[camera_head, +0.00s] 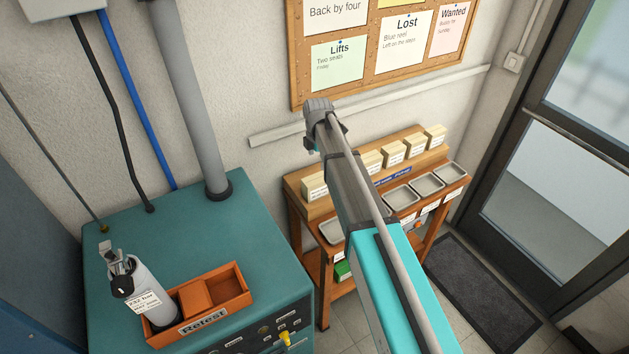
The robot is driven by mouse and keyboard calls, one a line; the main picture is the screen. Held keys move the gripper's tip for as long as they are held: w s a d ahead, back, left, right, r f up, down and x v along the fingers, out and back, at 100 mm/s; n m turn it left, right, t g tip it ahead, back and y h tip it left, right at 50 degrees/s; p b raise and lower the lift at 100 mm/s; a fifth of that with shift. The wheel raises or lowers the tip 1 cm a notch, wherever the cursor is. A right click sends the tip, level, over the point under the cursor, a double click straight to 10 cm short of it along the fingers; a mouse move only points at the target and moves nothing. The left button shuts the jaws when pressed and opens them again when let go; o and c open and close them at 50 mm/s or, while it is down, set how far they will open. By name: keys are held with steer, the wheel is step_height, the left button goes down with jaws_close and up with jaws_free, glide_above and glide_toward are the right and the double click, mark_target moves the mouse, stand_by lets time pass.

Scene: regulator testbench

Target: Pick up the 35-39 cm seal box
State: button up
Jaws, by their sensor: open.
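Several cream seal boxes stand in a row on the upper ledge of a wooden rack. One box (314,187) is at the left end, apart from the others. The rest stand to the right, among them a box (392,153), another box (414,145) and one at the right end (436,136). Their labels are too small to read, so I cannot tell which is 35-39 cm. My arm reaches up across the rack and hides part of the row. I cannot make out my gripper's fingers.
Metal trays (427,184) line the rack's front. A teal bench (240,215) at left carries an orange "Retest" tray (240,298) with a labelled grey cylinder (148,285). A noticeboard (352,36) hangs above the rack. A dark mat (485,295) lies by the glass door (545,220).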

mark_target(316, 180)
steer(key=shift+w+a+r, duration=0.15)
steer(key=shift+r, duration=0.05)
steer(key=shift+f, duration=0.2)
step_height(316, 180, down, 8)
steer(key=b, duration=0.8)
steer(key=shift+f+b, duration=0.15)
steer(key=shift+b, duration=0.2)
stand_by(0.3)
steer(key=shift+w+a+f+b, duration=0.1)
steer(key=shift+w+f+b, duration=0.05)
steer(key=shift+f+b, duration=2.45)
steer(key=c, duration=1)
